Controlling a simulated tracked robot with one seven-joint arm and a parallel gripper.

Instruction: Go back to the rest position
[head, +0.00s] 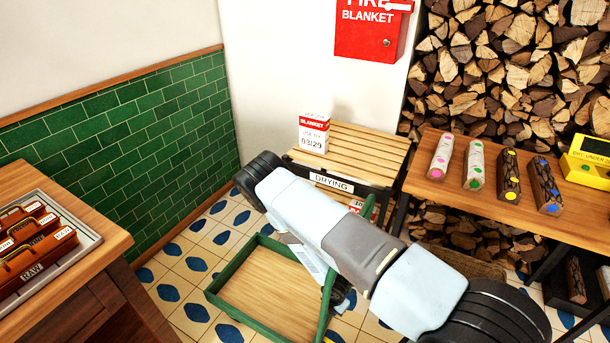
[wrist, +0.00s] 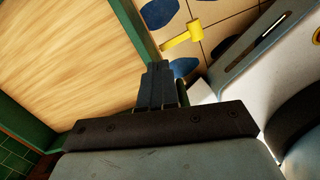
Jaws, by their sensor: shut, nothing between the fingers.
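My gripper (wrist: 158,72) shows in the wrist view with its two dark fingers together and nothing between them. It is over the edge of a green-framed wooden tray (wrist: 75,50), whose bare wooden floor fills the left of that view. In the head view my pale arm stretches from the lower right towards the middle and covers part of this tray (head: 262,290).
A slatted drying rack (head: 360,145) holds a white-and-red blanket box (head: 313,135). Patterned floor shows between.

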